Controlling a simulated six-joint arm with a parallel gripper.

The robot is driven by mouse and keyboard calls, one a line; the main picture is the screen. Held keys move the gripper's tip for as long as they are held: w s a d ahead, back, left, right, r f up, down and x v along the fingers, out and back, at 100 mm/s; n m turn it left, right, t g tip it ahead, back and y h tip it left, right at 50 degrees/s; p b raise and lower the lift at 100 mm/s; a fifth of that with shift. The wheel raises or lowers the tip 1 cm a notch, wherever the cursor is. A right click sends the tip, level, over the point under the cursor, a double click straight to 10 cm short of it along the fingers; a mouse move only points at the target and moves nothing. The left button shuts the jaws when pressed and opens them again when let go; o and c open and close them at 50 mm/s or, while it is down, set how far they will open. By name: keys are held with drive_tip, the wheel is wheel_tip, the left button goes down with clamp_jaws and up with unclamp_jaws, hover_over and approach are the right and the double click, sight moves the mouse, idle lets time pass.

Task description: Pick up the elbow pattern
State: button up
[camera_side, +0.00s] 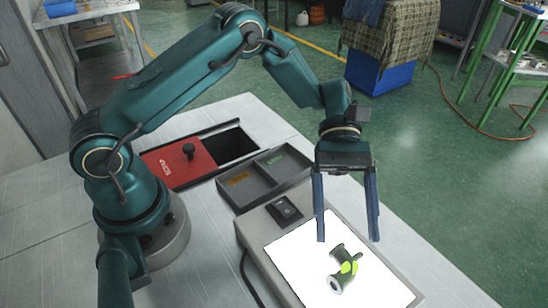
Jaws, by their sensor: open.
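The elbow pattern (341,274) lies on the bright white light panel (290,255). It is a dark green-grey bent pipe with flanged ends and a yellow-green patch on its right side. My gripper (347,240) is open, with its two long blue-grey fingers pointing down. The fingertips appear above the pattern and a little behind it in the picture. Nothing is between the fingers. The exact height of the fingertips above the panel is hard to tell.
A grey two-compartment tray (262,180) with orange and green labels stands behind the panel. A red lid (180,163) with a black knob partly covers a dark opening in the table. A black switch (285,208) sits on the panel's housing. The table's right edge is close.

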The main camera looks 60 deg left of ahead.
sight(348, 252)
drive_tip(key=shift+x, duration=1.7)
drive_tip(key=shift+c, duration=0.3)
drive_tip(key=c, duration=1.2)
drive_tip(key=shift+r, duration=0.15)
